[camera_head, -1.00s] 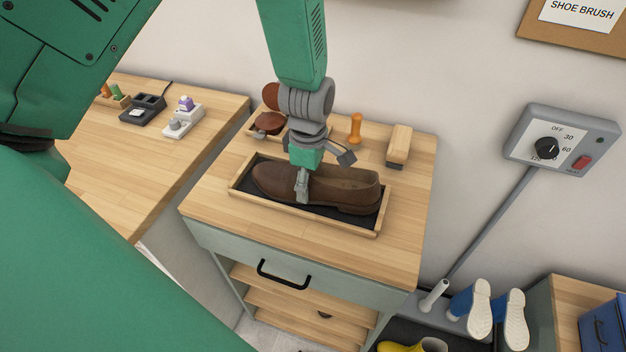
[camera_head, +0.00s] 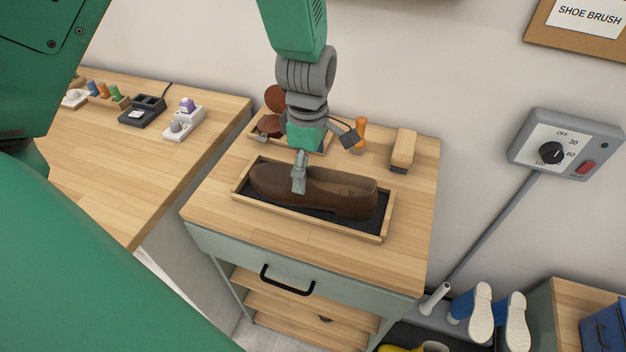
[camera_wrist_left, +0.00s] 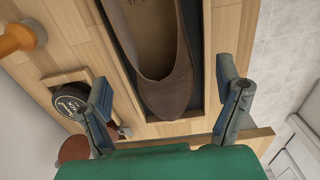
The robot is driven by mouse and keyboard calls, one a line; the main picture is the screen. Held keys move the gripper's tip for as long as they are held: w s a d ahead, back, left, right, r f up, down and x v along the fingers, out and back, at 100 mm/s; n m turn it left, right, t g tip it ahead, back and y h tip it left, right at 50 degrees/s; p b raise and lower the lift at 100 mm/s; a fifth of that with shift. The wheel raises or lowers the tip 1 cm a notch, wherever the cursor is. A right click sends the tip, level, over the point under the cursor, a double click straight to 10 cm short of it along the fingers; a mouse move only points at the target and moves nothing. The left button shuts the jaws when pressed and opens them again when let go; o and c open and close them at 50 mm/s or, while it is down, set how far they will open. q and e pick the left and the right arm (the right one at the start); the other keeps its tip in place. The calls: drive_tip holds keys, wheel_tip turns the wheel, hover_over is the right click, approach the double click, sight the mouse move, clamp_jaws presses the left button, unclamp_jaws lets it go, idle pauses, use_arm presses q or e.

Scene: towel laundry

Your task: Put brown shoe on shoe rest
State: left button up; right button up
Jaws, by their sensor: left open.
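The brown shoe (camera_head: 330,193) lies sole down in a wooden tray with a dark lining (camera_head: 385,232) on top of the small cabinet. Its toe points left in the head view. My left gripper (camera_head: 298,188) is just above the toe end, with its jaws open. In the left wrist view the shoe's toe (camera_wrist_left: 168,95) lies between and beyond the two open fingers (camera_wrist_left: 168,92), and nothing is held. I cannot tell which thing is the shoe rest, unless it is this tray. My right gripper is not in view.
A wooden-handled brush (camera_head: 403,150), an orange-handled tool (camera_head: 360,133) and a small tray with round brown items (camera_head: 270,125) stand behind the shoe. A longer counter (camera_head: 110,165) is at left. A dial box (camera_head: 567,145) is on the wall.

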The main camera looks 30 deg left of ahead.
use_arm(q)
wheel_tip(320, 180, up, 6)
drive_tip(key=shift+d, duration=0.35)
drive_tip(key=shift+a+r, duration=0.1)
drive_tip(key=shift+a, duration=0.3)
drive_tip(key=shift+s, duration=0.15)
